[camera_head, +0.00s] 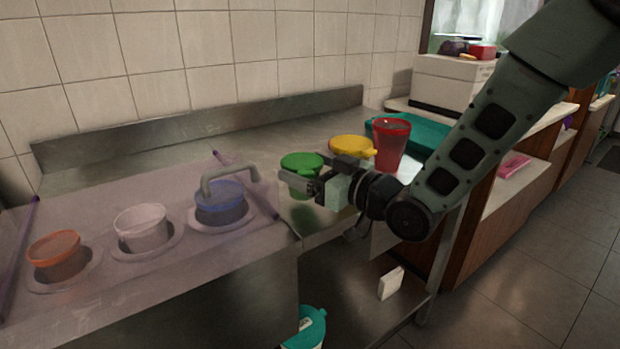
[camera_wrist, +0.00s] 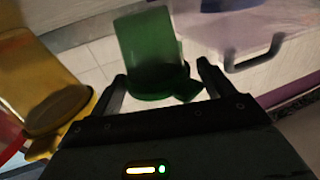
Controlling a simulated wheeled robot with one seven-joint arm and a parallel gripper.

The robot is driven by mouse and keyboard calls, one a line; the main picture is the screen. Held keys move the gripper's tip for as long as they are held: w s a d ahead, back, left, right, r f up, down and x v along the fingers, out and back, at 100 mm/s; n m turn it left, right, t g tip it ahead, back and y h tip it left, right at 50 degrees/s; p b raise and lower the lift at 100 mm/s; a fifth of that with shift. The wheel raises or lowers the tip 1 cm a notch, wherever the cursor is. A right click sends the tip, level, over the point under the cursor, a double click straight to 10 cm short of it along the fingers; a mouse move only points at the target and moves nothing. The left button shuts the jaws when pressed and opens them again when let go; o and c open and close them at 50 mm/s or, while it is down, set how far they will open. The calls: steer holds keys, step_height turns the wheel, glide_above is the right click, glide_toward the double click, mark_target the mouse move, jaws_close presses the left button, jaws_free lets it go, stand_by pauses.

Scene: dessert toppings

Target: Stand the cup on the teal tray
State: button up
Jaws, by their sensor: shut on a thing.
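The green cup (camera_head: 301,178) is between the fingers of my gripper (camera_head: 318,180), above the steel counter, with a green reflection or shadow below it. In the wrist view the green cup (camera_wrist: 148,50) sits between the two fingertips (camera_wrist: 162,76), and my gripper is shut on it. The teal tray (camera_head: 432,137) lies flat at the back right of the counter, partly hidden by a red cup (camera_head: 392,140) and my arm. I cannot tell whether the red cup stands on the tray or in front of it.
A white box (camera_head: 445,85) stands behind the tray.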

steer(key=shift+f, duration=0.75)
steer(key=shift+f, duration=0.2)
steer(key=o, duration=0.9)
steer(key=shift+r, duration=0.1)
steer(key=shift+r+b+v, duration=0.2)
steer(key=shift+b+v, duration=7.75)
steer(key=shift+v, duration=0.75)
